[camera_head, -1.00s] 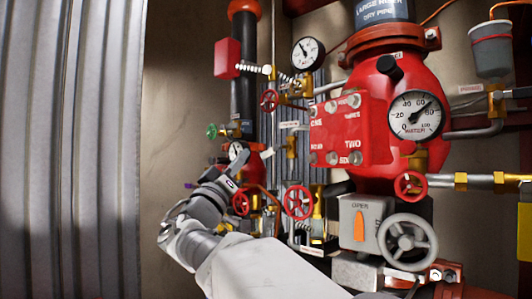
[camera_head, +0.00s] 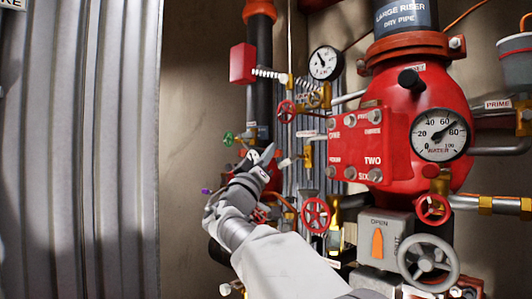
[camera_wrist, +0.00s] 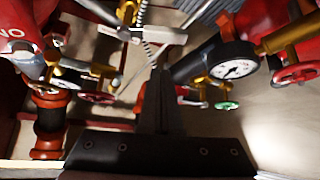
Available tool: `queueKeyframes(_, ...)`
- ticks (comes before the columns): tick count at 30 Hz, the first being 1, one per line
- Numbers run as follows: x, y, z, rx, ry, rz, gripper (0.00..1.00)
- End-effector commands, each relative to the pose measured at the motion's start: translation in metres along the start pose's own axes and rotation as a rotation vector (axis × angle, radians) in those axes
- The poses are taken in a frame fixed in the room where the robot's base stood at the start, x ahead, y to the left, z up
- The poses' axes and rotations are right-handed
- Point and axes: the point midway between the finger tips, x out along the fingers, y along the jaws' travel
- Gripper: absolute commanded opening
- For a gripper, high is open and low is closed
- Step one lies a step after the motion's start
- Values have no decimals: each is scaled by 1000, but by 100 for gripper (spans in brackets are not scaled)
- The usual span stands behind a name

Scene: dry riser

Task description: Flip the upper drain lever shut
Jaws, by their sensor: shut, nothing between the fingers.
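A brass valve (camera_head: 308,152) with a pale lever (camera_head: 287,161) pointing left stands left of the red cover plate; it looks like the upper drain lever, though no label on it is readable. My gripper (camera_head: 267,153) is shut and empty, its tips just left of the pale lever's end. I cannot tell whether they touch. In the wrist view my shut fingers (camera_wrist: 160,75) point up the picture, and a pale bar-shaped handle (camera_wrist: 145,35) lies just beyond their tips, probably the same lever.
A red handwheel (camera_head: 316,214), a green handwheel (camera_head: 228,139) and a black pipe (camera_head: 259,70) crowd the area. The red valve body (camera_head: 430,100) with a water gauge (camera_head: 439,134) stands at right. Corrugated metal (camera_head: 80,150) fills the left. Bare wall lies between.

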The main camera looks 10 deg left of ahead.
Motion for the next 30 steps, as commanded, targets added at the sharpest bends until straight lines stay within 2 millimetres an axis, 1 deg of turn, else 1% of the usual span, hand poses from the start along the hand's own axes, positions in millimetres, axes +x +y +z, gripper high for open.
queueKeyframes(1, 13, 3, -3, -2, -1, 2, 0)
queueKeyframes(4, 30, 3, -3, -1, -1, 2, 0)
queueKeyframes(5, 31, 1, -1, -1, -2, 0, 0)
queueKeyframes(6, 23, -1, 6, -2, -2, -2, 0)
queueKeyframes(15, 6, 0, 26, -1, -1, -1, 0)
queueKeyframes(21, 2, 0, 31, 0, 0, 0, 0)
queueKeyframes(30, 1, 0, 31, 1, 0, 0, 0)
